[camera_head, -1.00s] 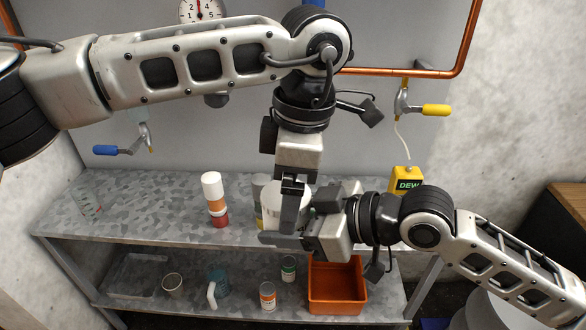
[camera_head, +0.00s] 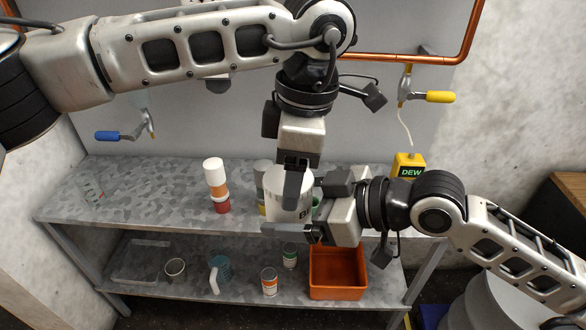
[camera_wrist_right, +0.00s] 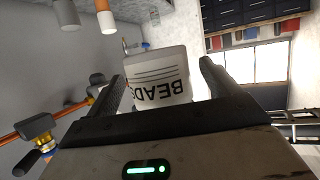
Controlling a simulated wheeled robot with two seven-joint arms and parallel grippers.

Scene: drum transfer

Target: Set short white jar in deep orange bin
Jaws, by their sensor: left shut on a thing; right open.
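A short white jar (camera_head: 287,203) with dark lettering is held above the front edge of the upper shelf. In the right wrist view the jar (camera_wrist_right: 155,78) reads "BEADS" and lies between the two fingers. My left gripper (camera_head: 294,190) points down from above and is shut on the jar. My right gripper (camera_head: 305,208) comes in from the right; its fingers are open on either side of the jar, and contact cannot be told. The deep orange bin (camera_head: 337,292) stands on the lower shelf, below and right of the jar, and looks empty.
The upper shelf (camera_head: 130,205) holds a stack of white, orange and red containers (camera_head: 216,186) and a yellow DEW device (camera_head: 408,167).

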